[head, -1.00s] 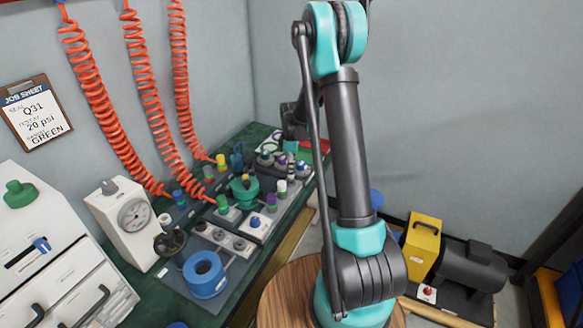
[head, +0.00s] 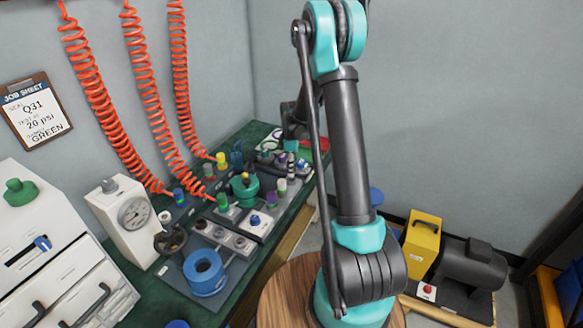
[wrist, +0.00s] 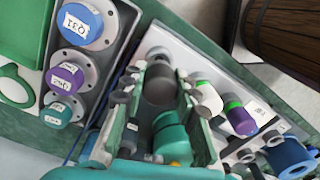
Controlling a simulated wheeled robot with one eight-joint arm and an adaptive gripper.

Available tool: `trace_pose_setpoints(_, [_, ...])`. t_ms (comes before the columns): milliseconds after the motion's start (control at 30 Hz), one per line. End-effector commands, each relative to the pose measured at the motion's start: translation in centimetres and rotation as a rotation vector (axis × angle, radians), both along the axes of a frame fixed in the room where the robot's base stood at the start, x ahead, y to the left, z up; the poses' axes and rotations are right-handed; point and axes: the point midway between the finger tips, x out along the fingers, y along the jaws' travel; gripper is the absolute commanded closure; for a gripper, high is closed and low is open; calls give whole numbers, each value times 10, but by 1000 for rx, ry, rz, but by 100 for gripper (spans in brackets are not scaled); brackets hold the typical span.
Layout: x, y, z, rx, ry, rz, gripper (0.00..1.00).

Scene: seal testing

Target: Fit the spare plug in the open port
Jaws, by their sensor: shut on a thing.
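My gripper (wrist: 160,92) points down over the bench in the wrist view. Its two green fingers are closed on a dark grey cylinder (wrist: 161,84), which looks like the spare plug. Its lower end is partly hidden by the fingers. In the head view my gripper is small and mostly hidden behind my arm near the back of the bench. Grey ports (head: 221,234) stand in a row on a plate at the front; I cannot tell which port is open. A purple plug with a green band (wrist: 237,117) and a white one (wrist: 208,97) stand right of my gripper.
Labelled round seals, one marked Q31 (wrist: 82,23), sit left in the wrist view. A blue ring (head: 204,272), a gauge box (head: 127,215) and hanging orange coiled hoses (head: 100,100) crowd the left.

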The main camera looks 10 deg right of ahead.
Motion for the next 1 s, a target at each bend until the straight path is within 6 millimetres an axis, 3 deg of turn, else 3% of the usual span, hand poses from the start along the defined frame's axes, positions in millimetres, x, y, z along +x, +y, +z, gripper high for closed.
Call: trace_pose_setpoints(1000, [0,0,-18,0,0,0,100])
